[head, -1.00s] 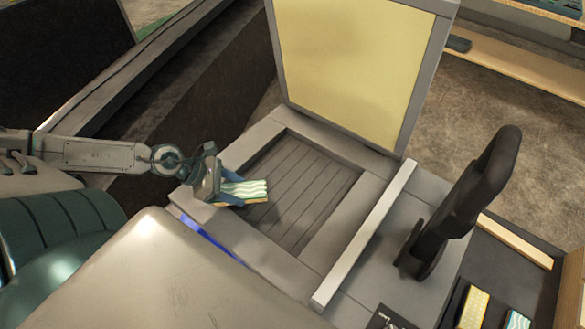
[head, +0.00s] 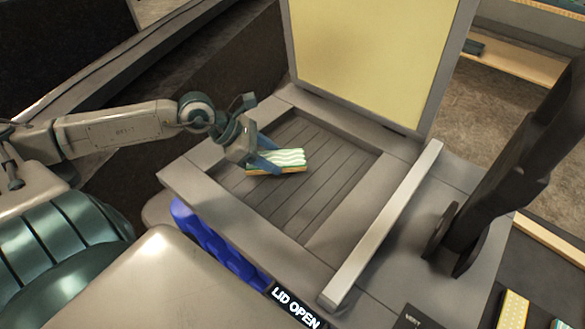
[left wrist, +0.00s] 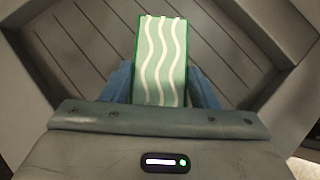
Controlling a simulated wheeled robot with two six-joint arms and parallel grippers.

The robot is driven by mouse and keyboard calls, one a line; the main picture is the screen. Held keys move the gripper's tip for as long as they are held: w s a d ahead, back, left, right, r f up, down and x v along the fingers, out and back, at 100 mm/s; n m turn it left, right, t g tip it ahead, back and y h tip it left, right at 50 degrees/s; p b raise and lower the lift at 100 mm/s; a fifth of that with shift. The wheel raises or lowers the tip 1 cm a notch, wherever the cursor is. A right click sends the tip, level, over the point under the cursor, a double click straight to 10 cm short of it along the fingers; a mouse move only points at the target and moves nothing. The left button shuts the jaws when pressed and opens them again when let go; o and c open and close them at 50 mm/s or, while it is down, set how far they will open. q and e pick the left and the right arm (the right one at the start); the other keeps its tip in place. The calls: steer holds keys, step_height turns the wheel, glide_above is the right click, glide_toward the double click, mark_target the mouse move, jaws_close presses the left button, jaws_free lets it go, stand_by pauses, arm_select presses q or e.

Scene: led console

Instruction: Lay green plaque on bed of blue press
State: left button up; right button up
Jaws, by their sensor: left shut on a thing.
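The green plaque (head: 277,159) has white wavy stripes and a green edge. My left gripper (head: 268,160) is shut on it, with a blue finger at each side. In the left wrist view the plaque (left wrist: 161,62) extends forward from between the fingers. It is over the left part of the slatted grey bed (head: 310,190) of the press. I cannot tell whether the plaque touches the slats. The press has a blue part (head: 215,245) on its front side and a "LID OPEN" label (head: 297,307). My right gripper is not in view.
The lid (head: 370,55), with a yellow inner face, stands raised behind the bed. A pale bar (head: 382,225) runs along the bed's right side. A tall black lever (head: 500,170) stands farther right. A yellow plaque (head: 514,308) lies at the lower right. Most of the bed is clear.

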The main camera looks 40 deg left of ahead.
mark_target(295, 152)
arm_select(q)
steer(key=shift+w+d, duration=0.2)
steer(key=shift+w, duration=0.1)
steer(key=shift+w+d, duration=0.1)
steer(key=shift+w, duration=0.15)
steer(key=shift+w+d+p, duration=0.35)
steer(key=shift+w+d, duration=0.35)
steer(key=shift+w, duration=0.25)
steer(key=shift+w+d+f+p, duration=0.25)
steer(key=shift+w+d, duration=0.3)
steer(key=shift+w, duration=0.3)
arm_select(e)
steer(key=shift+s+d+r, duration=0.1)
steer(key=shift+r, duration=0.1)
